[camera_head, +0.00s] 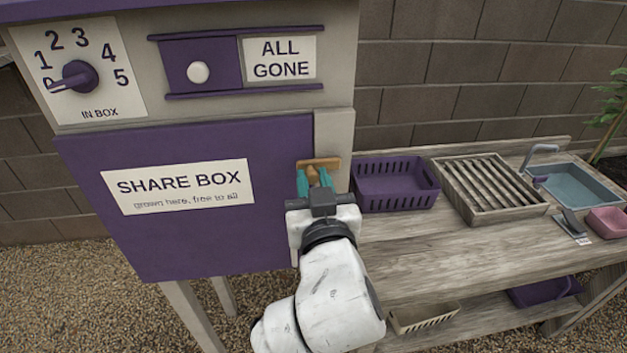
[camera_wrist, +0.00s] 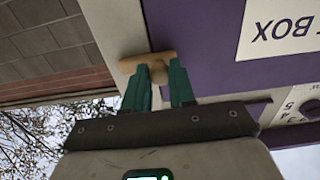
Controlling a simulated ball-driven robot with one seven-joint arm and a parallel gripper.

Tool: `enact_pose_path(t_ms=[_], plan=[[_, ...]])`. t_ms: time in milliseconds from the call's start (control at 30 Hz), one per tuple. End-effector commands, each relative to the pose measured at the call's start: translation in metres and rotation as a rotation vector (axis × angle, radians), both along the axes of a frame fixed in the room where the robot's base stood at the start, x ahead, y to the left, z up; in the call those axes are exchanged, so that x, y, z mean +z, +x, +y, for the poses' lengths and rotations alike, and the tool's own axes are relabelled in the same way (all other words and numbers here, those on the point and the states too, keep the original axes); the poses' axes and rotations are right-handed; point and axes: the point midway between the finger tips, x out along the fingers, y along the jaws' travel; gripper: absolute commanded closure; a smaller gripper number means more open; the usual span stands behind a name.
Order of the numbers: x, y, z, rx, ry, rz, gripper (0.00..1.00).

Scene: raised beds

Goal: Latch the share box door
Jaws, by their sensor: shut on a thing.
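The share box door (camera_head: 220,245) is a purple panel with a white SHARE BOX label, and it looks closed against the pale frame (camera_head: 334,135). A wooden turn latch (camera_head: 330,162) sits at the door's right edge. It lies about level, across the seam between door and frame. In the wrist view, which is upside down, the latch (camera_wrist: 130,66) also spans purple door and pale frame. My gripper (camera_head: 314,180) has teal fingers, shut on the latch's middle knob (camera_wrist: 158,74), one finger on each side. The fingers partly hide the knob.
A grey wooden bench (camera_head: 410,250) stands at right, holding a purple basket (camera_head: 398,188), a slatted tray (camera_head: 468,215) and a blue sink (camera_head: 575,188). Above the door are a number dial (camera_head: 80,75) and an ALL GONE sign (camera_head: 280,58). A block wall stands behind.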

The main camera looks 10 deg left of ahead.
Motion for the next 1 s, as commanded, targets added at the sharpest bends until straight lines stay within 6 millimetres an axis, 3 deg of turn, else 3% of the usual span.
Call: enact_pose_path(t_ms=[67, 100, 333, 667, 1000], plan=[[0.000, 0.000, 0.000, 0.000, 0.000, 0.001, 1.00], [-0.001, 0.000, 0.000, 0.000, 0.000, 0.001, 0.73], [0.000, 0.000, 0.000, 0.000, 0.001, 0.001, 0.51], [-0.001, -0.004, -0.001, 0.000, 0.001, 0.001, 0.50], [-0.003, -0.058, -0.016, 0.002, 0.002, 0.002, 0.50]])
